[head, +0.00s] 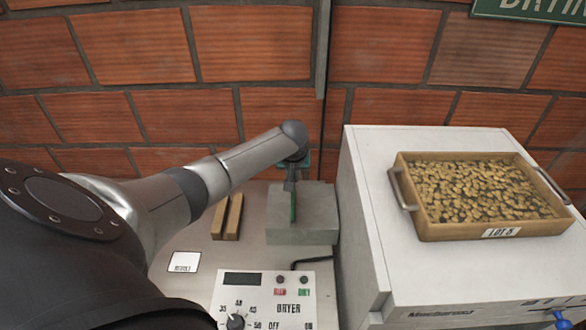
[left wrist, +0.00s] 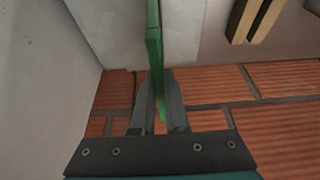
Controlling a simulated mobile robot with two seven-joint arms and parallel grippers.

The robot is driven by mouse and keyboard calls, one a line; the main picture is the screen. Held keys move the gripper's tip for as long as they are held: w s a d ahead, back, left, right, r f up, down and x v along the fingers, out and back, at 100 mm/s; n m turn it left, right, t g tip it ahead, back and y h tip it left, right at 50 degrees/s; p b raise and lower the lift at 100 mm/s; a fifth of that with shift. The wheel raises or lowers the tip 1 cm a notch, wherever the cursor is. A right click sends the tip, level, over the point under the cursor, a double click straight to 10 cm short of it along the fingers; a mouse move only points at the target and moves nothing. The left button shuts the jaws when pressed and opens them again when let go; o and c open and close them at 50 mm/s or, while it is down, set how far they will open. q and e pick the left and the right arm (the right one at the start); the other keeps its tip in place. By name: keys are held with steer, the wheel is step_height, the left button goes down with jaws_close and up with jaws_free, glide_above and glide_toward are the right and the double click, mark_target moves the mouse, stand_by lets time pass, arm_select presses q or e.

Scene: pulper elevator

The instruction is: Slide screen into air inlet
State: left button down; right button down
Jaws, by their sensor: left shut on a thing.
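My left gripper (head: 291,183) is shut on a thin green screen (head: 293,207), seen nearly edge-on. The screen also shows in the left wrist view (left wrist: 154,45), standing between the two fingers (left wrist: 158,108) and reaching past their tips. In the head view the screen is over a grey block (head: 315,228) beside the white machine. I cannot tell whether the screen touches the block or is in a slot. No air inlet opening can be made out clearly; the gripper and screen cover part of the block. My right gripper is not in view.
A white machine (head: 372,225) stands close on the right, with a wooden tray (head: 470,232) of brown pieces on top. A dryer control panel (head: 265,298) is in front. Two wooden bars (head: 227,218) lie left of the block. A brick wall (head: 250,45) closes the back.

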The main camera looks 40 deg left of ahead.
arm_select(q)
steer(key=shift+p, duration=0.95)
stand_by(1.5)
steer(key=shift+f+b, duration=3.15)
steer(key=shift+f, duration=1.1)
steer(key=c, duration=0.8)
jaws_free()
steer(key=shift+c, duration=0.2)
steer(key=shift+s+d+r, duration=0.1)
steer(key=shift+r, duration=0.35)
steer(key=p+v, duration=0.3)
steer(key=v, duration=0.9)
steer(key=shift+s+d+r, duration=0.1)
steer(key=shift+r, duration=0.25)
steer(key=shift+v, duration=0.75)
